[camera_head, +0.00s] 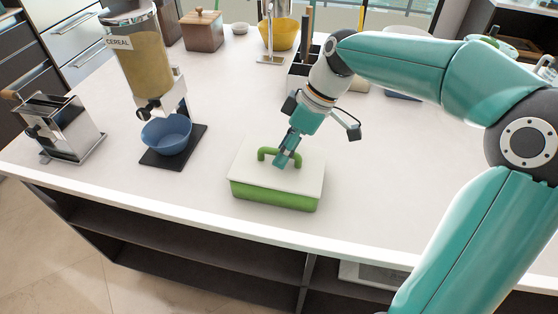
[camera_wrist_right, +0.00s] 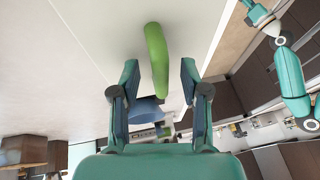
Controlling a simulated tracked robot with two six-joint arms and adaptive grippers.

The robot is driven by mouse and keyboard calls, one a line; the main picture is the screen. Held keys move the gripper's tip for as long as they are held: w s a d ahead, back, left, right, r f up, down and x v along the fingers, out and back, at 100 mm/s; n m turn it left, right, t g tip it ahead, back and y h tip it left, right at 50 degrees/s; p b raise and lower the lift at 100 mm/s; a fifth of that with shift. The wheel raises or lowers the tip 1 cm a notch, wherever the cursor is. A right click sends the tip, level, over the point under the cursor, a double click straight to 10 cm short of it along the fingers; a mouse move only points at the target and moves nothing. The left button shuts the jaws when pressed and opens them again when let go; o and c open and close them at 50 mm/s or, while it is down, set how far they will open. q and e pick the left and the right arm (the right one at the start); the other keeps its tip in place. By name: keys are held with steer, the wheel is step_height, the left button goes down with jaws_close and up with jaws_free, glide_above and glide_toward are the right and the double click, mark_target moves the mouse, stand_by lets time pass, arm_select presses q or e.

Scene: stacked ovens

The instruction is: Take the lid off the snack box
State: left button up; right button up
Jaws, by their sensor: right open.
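The snack box (camera_head: 272,197) is a green box near the front edge of the counter, in the middle of the head view. Its white lid (camera_head: 305,178) sits on top, with a green arched handle (camera_head: 264,151). My right gripper (camera_head: 284,161) is at the handle, pointing down, and hides part of it. In the wrist view the green handle (camera_wrist_right: 156,58) stands between the two spread fingers of my right gripper (camera_wrist_right: 159,72), with gaps on both sides. My left gripper does not show in the head view.
A blue bowl (camera_head: 167,134) stands under a cereal dispenser (camera_head: 140,60) to the left. A metal toaster (camera_head: 62,128) stands farther left. A wooden box (camera_head: 203,32) and a yellow bowl (camera_head: 284,34) are at the back. The counter (camera_head: 385,170) is clear right of the box.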

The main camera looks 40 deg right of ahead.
jaws_close()
steer(key=shift+r, duration=0.2)
stand_by(0.3)
